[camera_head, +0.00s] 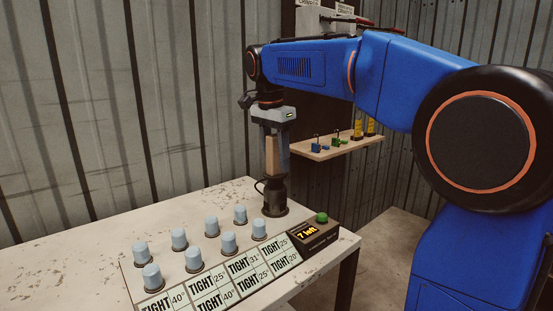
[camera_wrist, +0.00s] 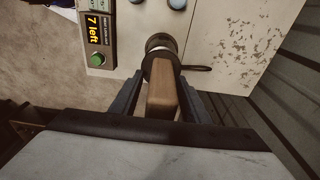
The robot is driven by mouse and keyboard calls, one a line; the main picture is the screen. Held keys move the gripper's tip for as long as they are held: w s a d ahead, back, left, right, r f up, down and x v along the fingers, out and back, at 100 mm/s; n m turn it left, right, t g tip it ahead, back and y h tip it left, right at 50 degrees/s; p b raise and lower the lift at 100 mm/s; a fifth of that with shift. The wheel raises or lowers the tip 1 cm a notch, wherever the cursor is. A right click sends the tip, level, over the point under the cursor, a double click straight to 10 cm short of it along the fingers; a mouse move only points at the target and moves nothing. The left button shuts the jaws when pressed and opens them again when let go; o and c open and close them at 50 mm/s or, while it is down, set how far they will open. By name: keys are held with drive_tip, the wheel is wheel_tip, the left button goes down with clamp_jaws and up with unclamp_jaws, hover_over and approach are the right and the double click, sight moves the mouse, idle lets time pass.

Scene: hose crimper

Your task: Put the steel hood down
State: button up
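What I take to be the steel hood (camera_head: 274,203) is a dark metal cylinder with a wooden handle, upright at the back right of the labelled panel. It also shows in the wrist view as a round metal body (camera_wrist: 161,42) with a thin dark loop at its side. My gripper (camera_head: 275,172) points down with its fingers on both sides of the wooden handle (camera_wrist: 162,92), and looks shut on it. The hood's lower rim is at the tabletop; I cannot tell if it bears on the table (camera_head: 95,225) or hangs just above.
Several pale blue-grey caps (camera_head: 180,240) stand in two rows behind and on "TIGHT" labels (camera_head: 245,264). A display box (camera_head: 314,235) reading "7 left" with a green button is just right of the hood. A wooden shelf (camera_head: 340,148) holds small coloured items. The table's left part is clear.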

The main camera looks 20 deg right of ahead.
sight(274, 135)
drive_tip(key=r, duration=0.4)
drive_tip(key=a+r, duration=0.1)
drive_tip(key=r, duration=0.7)
drive_tip(key=shift+s+a+r, duration=0.1)
drive_tip(key=shift+s+a, duration=0.05)
drive_tip(key=shift+s, duration=0.15)
